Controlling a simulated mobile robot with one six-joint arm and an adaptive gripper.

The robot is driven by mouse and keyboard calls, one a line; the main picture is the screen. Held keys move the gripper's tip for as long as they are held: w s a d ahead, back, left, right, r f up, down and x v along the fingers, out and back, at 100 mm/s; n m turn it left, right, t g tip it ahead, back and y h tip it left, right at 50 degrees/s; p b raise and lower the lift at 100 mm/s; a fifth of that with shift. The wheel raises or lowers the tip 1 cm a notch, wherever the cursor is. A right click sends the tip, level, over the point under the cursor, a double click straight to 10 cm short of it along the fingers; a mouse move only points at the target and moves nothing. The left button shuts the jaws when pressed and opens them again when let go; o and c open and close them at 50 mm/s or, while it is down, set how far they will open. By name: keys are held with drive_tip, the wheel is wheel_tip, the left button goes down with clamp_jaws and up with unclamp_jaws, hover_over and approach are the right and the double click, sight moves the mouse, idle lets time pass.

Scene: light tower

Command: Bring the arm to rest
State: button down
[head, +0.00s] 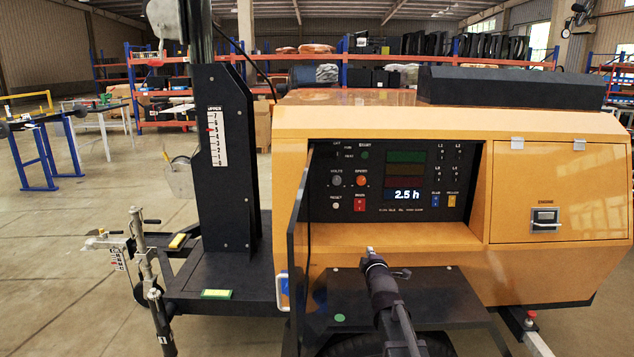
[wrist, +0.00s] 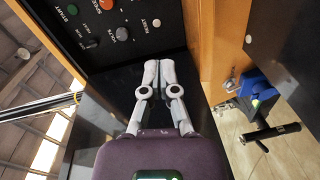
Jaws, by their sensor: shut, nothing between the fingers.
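My gripper (head: 371,254) is in front of the open bay of the yellow light tower cabinet (head: 400,123), below the control panel (head: 400,182). Its light grey fingers (wrist: 159,64) are together and empty in the wrist view, pointing along the dark surface beside the panel (wrist: 100,30). In the head view the gripper appears apart from the panel, though its exact distance is unclear. My arm reaches in from the bottom of the head view. The panel display reads 2.5 h.
A dark panel door (head: 297,245) stands open left of my gripper. A black shelf (head: 445,298) lies below it. The black mast (head: 224,160) rises at left. The wrist view shows a blue fitting (wrist: 257,92) with a black handle at right. Open floor lies at far left.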

drive_tip(key=s+f+m+g, duration=0.8)
drive_tip(key=s+f, duration=0.4)
drive_tip(key=s, duration=0.1)
drive_tip(key=s+f+m+g, duration=0.3)
drive_tip(key=s+m+g, duration=0.1)
drive_tip(key=s, duration=0.5)
drive_tip(key=s+f+m+g, duration=0.2)
drive_tip(key=s+m+g, duration=0.25)
drive_tip(key=s, duration=0.45)
wheel_tip(320, 180, up, 21)
drive_tip(key=p, duration=2.1)
drive_tip(key=shift+s+d, duration=0.35)
drive_tip(key=shift+d, duration=0.1)
drive_tip(key=shift+d+f+n+g, duration=0.15)
drive_tip(key=shift+n+g, duration=0.1)
